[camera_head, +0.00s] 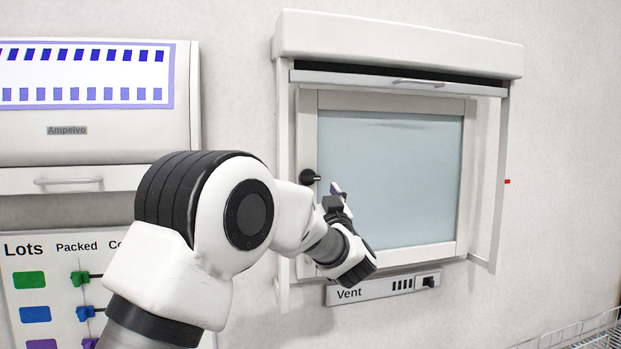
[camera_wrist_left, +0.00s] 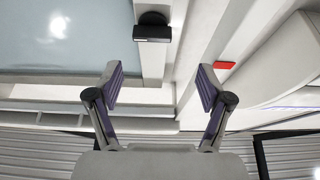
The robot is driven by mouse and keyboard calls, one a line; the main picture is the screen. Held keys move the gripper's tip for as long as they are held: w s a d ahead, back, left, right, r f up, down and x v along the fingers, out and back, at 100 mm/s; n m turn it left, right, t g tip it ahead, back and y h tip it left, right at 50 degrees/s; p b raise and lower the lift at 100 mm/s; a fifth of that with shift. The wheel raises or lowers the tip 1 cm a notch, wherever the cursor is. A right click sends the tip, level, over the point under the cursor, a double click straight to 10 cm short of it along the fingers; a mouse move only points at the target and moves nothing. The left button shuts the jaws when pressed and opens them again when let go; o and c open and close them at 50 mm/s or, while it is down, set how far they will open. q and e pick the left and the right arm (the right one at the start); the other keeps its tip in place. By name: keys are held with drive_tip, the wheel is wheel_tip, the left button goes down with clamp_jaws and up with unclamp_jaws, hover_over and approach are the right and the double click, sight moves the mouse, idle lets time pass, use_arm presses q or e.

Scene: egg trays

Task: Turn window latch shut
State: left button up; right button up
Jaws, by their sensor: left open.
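The window (camera_head: 390,180) has a pale frame and a frosted blue-grey pane, set inside a white hooded housing. Its black latch (camera_head: 310,177) sits on the left side of the frame, with its short handle pointing right. In the left wrist view the latch (camera_wrist_left: 152,32) is at the top centre, ahead of the fingertips and apart from them. My left gripper (camera_head: 335,190) is just right of the latch in the head view, partly hidden by its own wrist. In the left wrist view the left gripper (camera_wrist_left: 160,85) is open, with nothing between its purple-padded fingers. My right gripper is not in view.
A Vent panel (camera_head: 375,289) with a black switch is below the window. The Lots board (camera_head: 35,290) and a white Ampelvo cabinet (camera_head: 100,120) are at left. A wire basket (camera_head: 590,330) is at lower right. A red tab (camera_wrist_left: 224,65) shows beside the right finger.

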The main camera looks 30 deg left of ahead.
sight(312, 181)
use_arm(q)
drive_tip(key=w+a+p, duration=0.1)
drive_tip(key=w, duration=0.1)
drive_tip(key=w+a, duration=0.1)
drive_tip(key=a, duration=0.1)
drive_tip(key=w+a+r+p, duration=0.1)
drive_tip(key=w, duration=0.1)
drive_tip(key=shift+w+a+p, duration=0.15)
drive_tip(key=shift+w+p, duration=0.15)
drive_tip(key=shift+w, duration=0.05)
drive_tip(key=shift+s+r, duration=0.25)
drive_tip(key=shift+s, duration=0.45)
drive_tip(key=shift+c, duration=0.3)
drive_tip(key=shift+w+f, duration=0.1)
drive_tip(key=shift+w, duration=0.1)
drive_tip(key=c, duration=1.1)
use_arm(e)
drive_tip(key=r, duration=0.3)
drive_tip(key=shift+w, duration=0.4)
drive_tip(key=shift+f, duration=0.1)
